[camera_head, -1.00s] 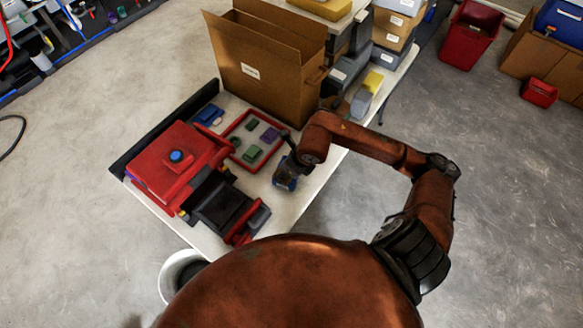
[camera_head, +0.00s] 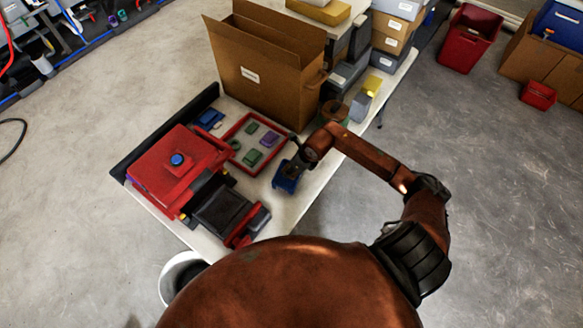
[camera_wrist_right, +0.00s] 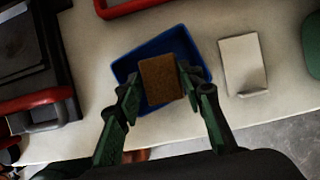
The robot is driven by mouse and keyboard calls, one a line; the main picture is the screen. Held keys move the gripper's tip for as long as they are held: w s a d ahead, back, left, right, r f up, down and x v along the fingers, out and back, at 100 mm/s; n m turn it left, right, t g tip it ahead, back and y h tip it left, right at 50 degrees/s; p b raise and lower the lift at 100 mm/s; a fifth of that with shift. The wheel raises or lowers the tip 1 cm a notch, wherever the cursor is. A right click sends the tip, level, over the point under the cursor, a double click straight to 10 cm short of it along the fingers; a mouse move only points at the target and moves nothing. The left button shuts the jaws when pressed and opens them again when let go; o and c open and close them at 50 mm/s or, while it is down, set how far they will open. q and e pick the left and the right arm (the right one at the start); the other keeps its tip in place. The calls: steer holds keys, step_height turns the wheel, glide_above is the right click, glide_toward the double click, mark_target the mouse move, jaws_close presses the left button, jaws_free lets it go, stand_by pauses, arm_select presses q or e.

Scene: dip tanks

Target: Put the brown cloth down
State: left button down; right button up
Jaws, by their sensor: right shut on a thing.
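The brown cloth (camera_wrist_right: 160,78) is a small flat rectangle in the right wrist view. My right gripper (camera_wrist_right: 160,88) is shut on it, one finger at each side edge. The cloth is over a blue tray (camera_wrist_right: 127,66); I cannot tell whether it touches the tray's floor. In the head view my right gripper (camera_head: 289,170) is at the blue tray (camera_head: 285,184), near the table's right edge, and the cloth cannot be made out there. My left gripper is not in view.
A whitish pad (camera_wrist_right: 243,65) lies just right of the blue tray. A red-rimmed tray (camera_head: 229,132) with several coloured pieces is behind it. A red machine (camera_head: 175,165) stands left, a tall cardboard box (camera_head: 262,78) behind. Bare table (camera_head: 290,215) shows in front.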

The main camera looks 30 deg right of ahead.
steer(key=shift+f+b, duration=0.5)
steer(key=shift+f, duration=0.15)
steer(key=o, duration=1)
steer(key=shift+r, duration=0.1)
steer(key=shift+r+p, duration=0.5)
steer(key=shift+r, duration=0.05)
steer(key=v, duration=1.2)
steer(key=shift+a, duration=0.1)
